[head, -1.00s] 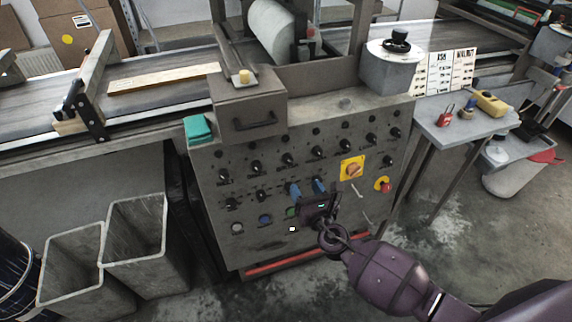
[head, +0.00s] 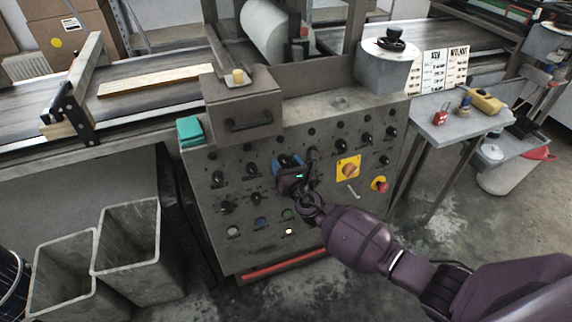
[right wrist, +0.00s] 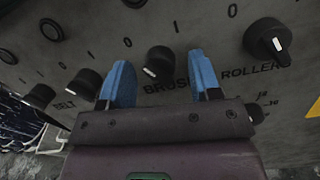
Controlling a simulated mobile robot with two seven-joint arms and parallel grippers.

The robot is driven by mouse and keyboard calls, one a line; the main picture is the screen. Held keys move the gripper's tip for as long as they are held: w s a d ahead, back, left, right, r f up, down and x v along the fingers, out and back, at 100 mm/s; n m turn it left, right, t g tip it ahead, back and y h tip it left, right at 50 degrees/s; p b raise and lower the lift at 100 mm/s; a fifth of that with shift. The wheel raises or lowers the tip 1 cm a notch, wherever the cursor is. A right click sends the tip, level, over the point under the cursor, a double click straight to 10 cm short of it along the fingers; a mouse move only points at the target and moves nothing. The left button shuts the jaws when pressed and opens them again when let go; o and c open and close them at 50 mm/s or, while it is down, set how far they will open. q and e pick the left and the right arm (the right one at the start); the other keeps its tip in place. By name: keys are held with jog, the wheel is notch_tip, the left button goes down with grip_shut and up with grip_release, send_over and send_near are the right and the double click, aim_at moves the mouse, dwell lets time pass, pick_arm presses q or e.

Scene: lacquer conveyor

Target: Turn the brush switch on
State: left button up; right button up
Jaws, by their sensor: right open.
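The brush switch (right wrist: 158,62) is a black rotary knob with a white pointer mark, above the word BRUSH in the right wrist view. Its mark points to the lower left, and 0 and 1 marks are printed above. My right gripper (right wrist: 161,78) has blue fingertips, spread open, one on each side of the knob with gaps between. I cannot tell how far the tips are from the panel. In the head view my right gripper (head: 288,162) is at the panel's middle and hides the knob. My left gripper is not in view.
The grey control panel (head: 240,245) carries several other black knobs, including the rollers knob (right wrist: 268,40) and a belt knob (right wrist: 84,82). A yellow-plated orange switch (head: 348,169) and a red button (head: 381,185) sit right of my gripper. Two bins (head: 128,238) stand at left.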

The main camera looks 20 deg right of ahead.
jog(key=c, duration=0.9)
jog(key=shift+c, duration=0.2)
